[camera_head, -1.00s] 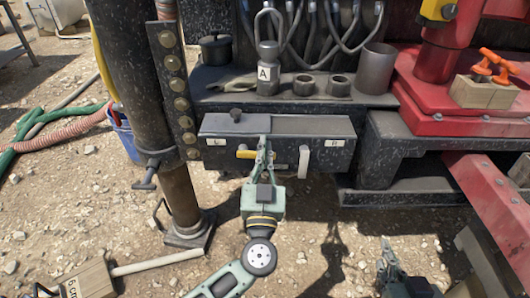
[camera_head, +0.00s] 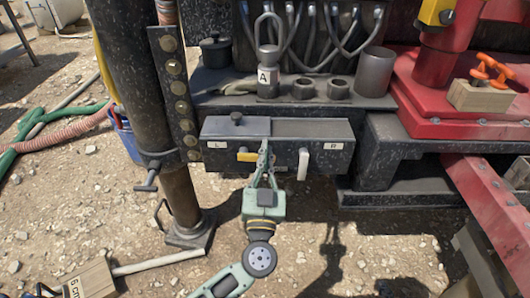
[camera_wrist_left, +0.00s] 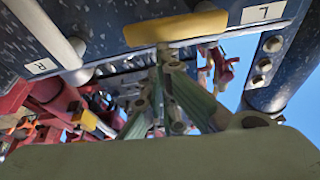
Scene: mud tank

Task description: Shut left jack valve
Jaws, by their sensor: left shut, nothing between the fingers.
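The left jack valve has a yellow handle (camera_head: 246,156), lying level on the front of a dark valve box (camera_head: 320,131), beside the "L" label (camera_head: 217,145). My left gripper (camera_head: 264,147) is shut and empty, its fingertips at the right end of this handle. In the left wrist view the yellow handle (camera_wrist_left: 175,27) crosses above the green fingers (camera_wrist_left: 163,72). Whether they touch it I cannot tell. The right valve's white handle (camera_head: 303,164) hangs down near the "R" label (camera_head: 333,146). My right gripper is not clearly visible.
A dark pillar (camera_head: 141,90) with a T-handle (camera_head: 147,176) stands left of the box. Red steelwork (camera_head: 460,115) is at right. Gravelly ground in front is mostly open.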

